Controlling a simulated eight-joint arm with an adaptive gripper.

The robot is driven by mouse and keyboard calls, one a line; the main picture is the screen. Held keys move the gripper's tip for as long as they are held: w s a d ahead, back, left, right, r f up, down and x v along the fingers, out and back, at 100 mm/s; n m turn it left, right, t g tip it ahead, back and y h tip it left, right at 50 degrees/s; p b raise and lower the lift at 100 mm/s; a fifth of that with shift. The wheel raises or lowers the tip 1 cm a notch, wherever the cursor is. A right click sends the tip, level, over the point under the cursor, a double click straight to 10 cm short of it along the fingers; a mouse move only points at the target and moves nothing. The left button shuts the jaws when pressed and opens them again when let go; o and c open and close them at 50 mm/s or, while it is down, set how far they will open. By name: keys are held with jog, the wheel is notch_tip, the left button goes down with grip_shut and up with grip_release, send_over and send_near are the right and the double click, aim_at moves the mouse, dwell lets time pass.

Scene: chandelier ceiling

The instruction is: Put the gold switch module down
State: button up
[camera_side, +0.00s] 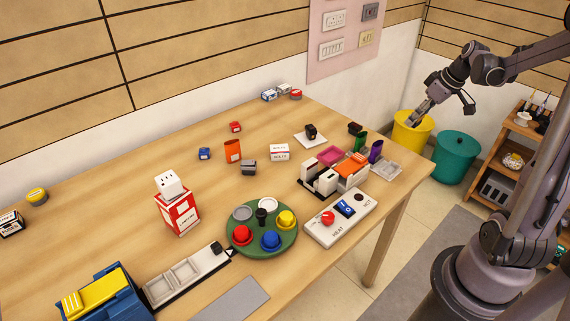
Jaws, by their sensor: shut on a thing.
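My gripper (415,121) is at the upper right, beyond the table's right end, pointing down in front of the yellow bin (402,137). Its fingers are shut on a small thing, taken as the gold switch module. It is too small and too close in colour to the bin to make out. I cannot tell whether the fingertips are above the bin's opening or in front of it.
A teal bin (457,158) stands right of the yellow one, then a wooden shelf (510,150). The wooden table (110,215) holds a green round tray (262,248), a white switch panel (340,220), a red-and-white box (178,210) and a blue box (105,298). Its back-left area is mostly clear.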

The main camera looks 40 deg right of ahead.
notch_tip(320, 180, down, 13)
jog(key=shift+f, duration=0.2)
dwell(0.6)
jog(key=shift+f, duration=0.15)
jog(key=o, duration=1.1)
jog(key=shift+c, duration=0.2)
jog(key=v, duration=1.2)
jog(key=a+r+t, duration=0.1)
jog(key=a+r, duration=0.2)
jog(key=a, duration=1.3)
jog(key=w+a+r+t, duration=0.1)
jog(key=a+r, duration=0.2)
jog(key=a, duration=1.3)
jog(key=shift+w+a+r+t, duration=0.25)
jog(key=shift+a+r+t, duration=0.05)
